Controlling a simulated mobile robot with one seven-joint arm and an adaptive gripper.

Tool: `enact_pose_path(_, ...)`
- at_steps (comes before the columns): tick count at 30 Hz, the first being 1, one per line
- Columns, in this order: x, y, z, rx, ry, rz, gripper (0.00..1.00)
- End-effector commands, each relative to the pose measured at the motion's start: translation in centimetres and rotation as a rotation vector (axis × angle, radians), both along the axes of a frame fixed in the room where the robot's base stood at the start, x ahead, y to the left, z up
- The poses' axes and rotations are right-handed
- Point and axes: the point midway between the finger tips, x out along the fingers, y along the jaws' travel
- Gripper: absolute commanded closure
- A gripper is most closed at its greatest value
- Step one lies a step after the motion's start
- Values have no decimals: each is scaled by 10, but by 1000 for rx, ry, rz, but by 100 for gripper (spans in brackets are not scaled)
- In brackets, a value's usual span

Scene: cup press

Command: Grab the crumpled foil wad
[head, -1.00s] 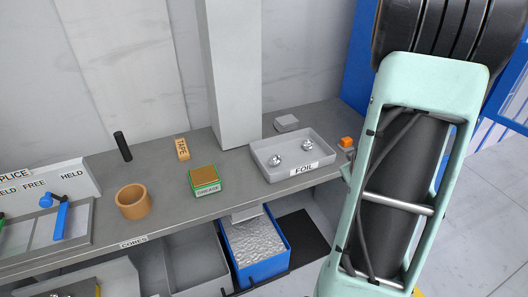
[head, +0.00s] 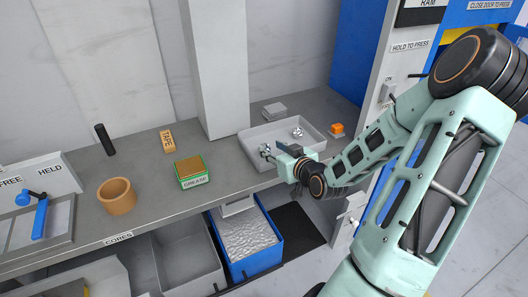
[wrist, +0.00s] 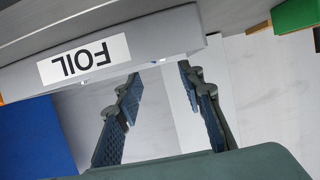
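Two crumpled foil wads sit in a grey tray (head: 252,136) labelled FOIL in the head view. One wad (head: 297,132) lies toward the back right of the tray. The other wad (head: 265,149) is at the left, partly hidden by my gripper (head: 272,152). My gripper is over the tray's front edge, close to that left wad. In the wrist view my gripper (wrist: 160,76) has its two fingers spread apart with nothing between them. The tray's front wall (wrist: 150,50) and its upside-down label cross that view beyond the fingers. Only small bright glints show at the rim there.
A column (head: 215,70) rises behind. A blue bin (head: 243,240) is below.

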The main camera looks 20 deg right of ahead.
Motion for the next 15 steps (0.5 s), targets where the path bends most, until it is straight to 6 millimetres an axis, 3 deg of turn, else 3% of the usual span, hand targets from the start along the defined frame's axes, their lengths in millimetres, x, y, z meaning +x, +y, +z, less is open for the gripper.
enact_pose_path(15,52,5,-27,1,1,-1,64)
